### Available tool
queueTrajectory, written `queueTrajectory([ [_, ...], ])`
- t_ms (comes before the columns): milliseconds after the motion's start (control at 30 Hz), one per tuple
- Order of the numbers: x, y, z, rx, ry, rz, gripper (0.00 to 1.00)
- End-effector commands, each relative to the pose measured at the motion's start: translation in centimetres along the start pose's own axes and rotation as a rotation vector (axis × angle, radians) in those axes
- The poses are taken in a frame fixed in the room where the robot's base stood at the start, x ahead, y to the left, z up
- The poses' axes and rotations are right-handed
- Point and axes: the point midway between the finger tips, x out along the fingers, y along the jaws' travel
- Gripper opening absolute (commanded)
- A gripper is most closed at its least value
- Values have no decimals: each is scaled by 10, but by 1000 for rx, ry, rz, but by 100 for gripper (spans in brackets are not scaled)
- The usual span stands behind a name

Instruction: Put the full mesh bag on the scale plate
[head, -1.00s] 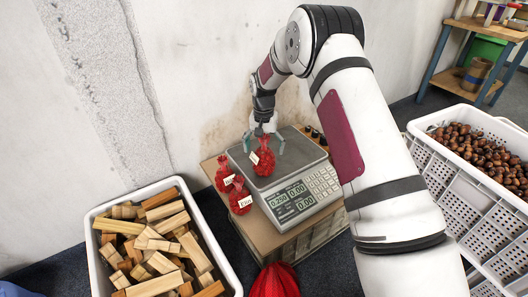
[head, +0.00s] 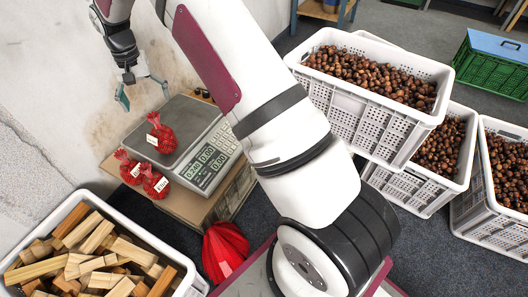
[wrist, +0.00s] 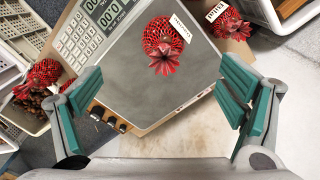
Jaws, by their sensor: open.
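A full red mesh bag (head: 163,138) with a white label stands on the grey scale plate (head: 188,116), near the plate's left edge. It also shows on the plate in the wrist view (wrist: 164,42). My gripper (head: 143,92) is open and empty, above and behind the bag, apart from it. In the wrist view, its teal finger pads (wrist: 158,98) are wide apart, with bare plate between them. Two more labelled red mesh bags, one further back (head: 131,171) and one nearer (head: 155,184), stand on the wooden stand beside the scale.
The scale's keypad and display (head: 209,155) face forward. A bin of wood blocks (head: 183,272) is at the lower left. A red net bundle (head: 225,252) lies by the stand. White crates of chestnuts (head: 350,118) fill the right. The wall is close behind the gripper.

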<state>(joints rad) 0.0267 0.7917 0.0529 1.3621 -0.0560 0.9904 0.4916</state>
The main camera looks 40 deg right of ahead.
Motion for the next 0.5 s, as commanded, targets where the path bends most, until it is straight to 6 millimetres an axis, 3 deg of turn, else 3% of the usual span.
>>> queueTrajectory([
  [33,-18,3,7,-10,7,-2,89],
  [200,-68,19,38,-50,10,2,89],
  [500,-141,52,105,-122,14,7,89],
])
